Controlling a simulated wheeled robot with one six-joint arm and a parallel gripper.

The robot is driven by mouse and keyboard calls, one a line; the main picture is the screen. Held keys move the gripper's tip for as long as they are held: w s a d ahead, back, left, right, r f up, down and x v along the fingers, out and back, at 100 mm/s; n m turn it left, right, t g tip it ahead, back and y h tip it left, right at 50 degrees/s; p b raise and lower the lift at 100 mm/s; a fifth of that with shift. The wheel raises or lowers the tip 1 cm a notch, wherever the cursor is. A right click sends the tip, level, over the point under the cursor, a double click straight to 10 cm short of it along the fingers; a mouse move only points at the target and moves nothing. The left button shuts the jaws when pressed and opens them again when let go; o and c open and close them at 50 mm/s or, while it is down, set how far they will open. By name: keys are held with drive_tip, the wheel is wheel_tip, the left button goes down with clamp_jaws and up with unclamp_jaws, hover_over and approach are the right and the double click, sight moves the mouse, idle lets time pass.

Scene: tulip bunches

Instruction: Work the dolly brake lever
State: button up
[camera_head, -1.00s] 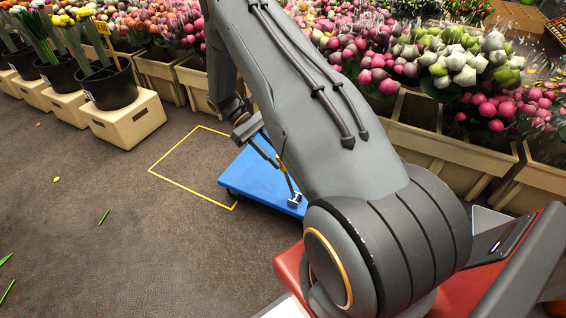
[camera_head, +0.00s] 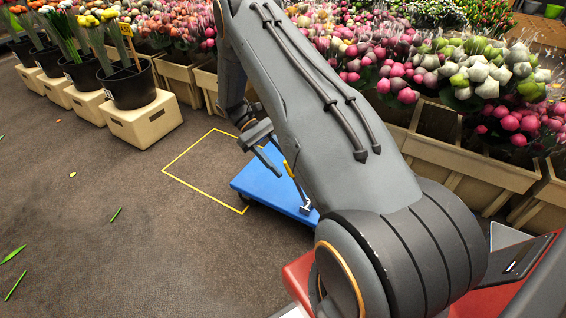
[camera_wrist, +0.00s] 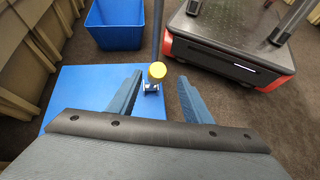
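The blue dolly (camera_head: 265,187) stands on the floor beside a yellow floor outline, partly hidden by my arm. Its brake lever has a yellow knob (camera_wrist: 157,70) and a small metal mount (camera_wrist: 151,87) on the deck near one edge. In the head view the yellow part of the lever (camera_head: 288,169) shows beside my arm, tilted, above its mount. My gripper (camera_wrist: 160,76) is open, and in the wrist view the knob appears between its two fingertips, with visible gaps on both sides. It also shows in the head view (camera_head: 268,160), above the deck. I cannot tell the knob's exact depth relative to the fingertips.
The yellow outline (camera_head: 190,184) encloses bare floor left of the dolly. A blue crate (camera_wrist: 115,28) stands beyond the deck. Planter boxes (camera_head: 455,165) with flowers line the back and right; black buckets (camera_head: 130,85) on beige blocks stand at left. The left floor is mostly clear.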

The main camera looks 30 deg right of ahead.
drive_tip(key=shift+d+r, duration=0.1)
drive_tip(key=shift+d, duration=0.2)
drive_tip(key=p+v, duration=0.1)
drive_tip(key=v, duration=0.6)
drive_tip(key=shift+w+r, duration=0.2)
drive_tip(key=shift+w, duration=0.05)
drive_tip(key=shift+a, duration=0.2)
